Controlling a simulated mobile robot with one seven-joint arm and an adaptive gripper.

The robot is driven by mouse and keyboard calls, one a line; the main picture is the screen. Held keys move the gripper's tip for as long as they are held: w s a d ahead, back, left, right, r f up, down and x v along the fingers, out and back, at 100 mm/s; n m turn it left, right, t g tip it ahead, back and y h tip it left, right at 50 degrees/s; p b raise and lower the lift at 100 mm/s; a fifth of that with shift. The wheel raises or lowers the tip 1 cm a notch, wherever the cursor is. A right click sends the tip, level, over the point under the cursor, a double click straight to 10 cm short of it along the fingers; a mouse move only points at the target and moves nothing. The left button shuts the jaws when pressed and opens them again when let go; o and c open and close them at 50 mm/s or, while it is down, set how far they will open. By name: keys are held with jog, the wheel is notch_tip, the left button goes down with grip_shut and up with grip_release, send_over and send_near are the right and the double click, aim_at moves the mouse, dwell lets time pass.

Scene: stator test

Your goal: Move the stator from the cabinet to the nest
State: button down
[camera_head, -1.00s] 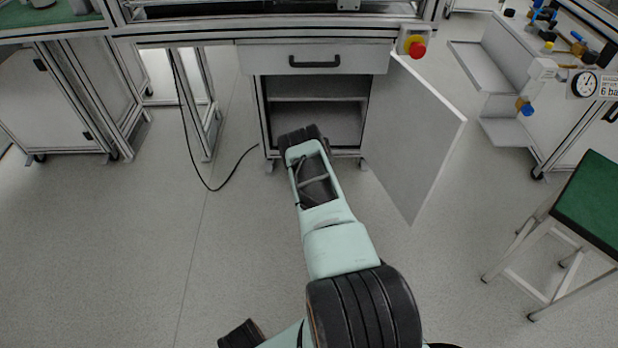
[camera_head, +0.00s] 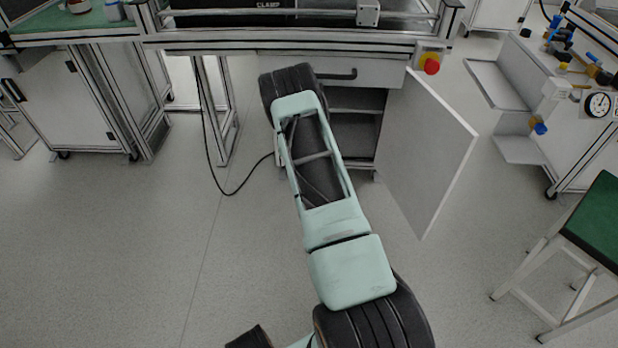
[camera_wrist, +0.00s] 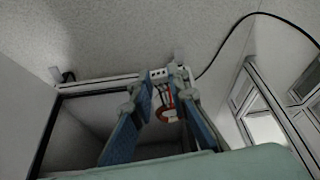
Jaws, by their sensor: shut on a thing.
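My gripper (camera_wrist: 163,98) shows in the wrist view with two blue-padded fingers, shut on the stator (camera_wrist: 168,114). Only a small part of the stator shows between them, a copper-orange ring with reddish wires. In the head view my arm's dark end is in front of the cabinet's upper left, and it hides the gripper and the stator. The cabinet (camera_head: 356,133) is open, with a shelf inside and a drawer above. Its interior also shows in the wrist view (camera_wrist: 85,130), beside and behind the fingers. I cannot make out the nest.
The white cabinet door (camera_head: 425,150) stands open to the right. The workbench (camera_head: 300,40) above carries a dark fixture marked CLAMP (camera_head: 268,5). A red button (camera_head: 431,64) is at its right corner. A black cable (camera_head: 213,165) hangs on the left. A green-topped stool (camera_head: 600,215) stands at right.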

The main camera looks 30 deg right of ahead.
jog(key=s+a+r+n, duration=0.1)
jog(key=s+a+r, duration=0.1)
jog(key=a+r, duration=0.45)
jog(key=s+a+r+n, duration=0.1)
jog(key=a+r, duration=0.3)
jog(key=r, duration=0.6)
jog(key=s+a+r+n+y+p, duration=0.1)
jog(key=s+a+r+n, duration=0.1)
jog(key=s+a+r, duration=0.9)
jog(key=shift+s+a+r+y+p, duration=0.2)
jog(key=shift+s+a+y+p, duration=0.15)
jog(key=shift+s, duration=0.2)
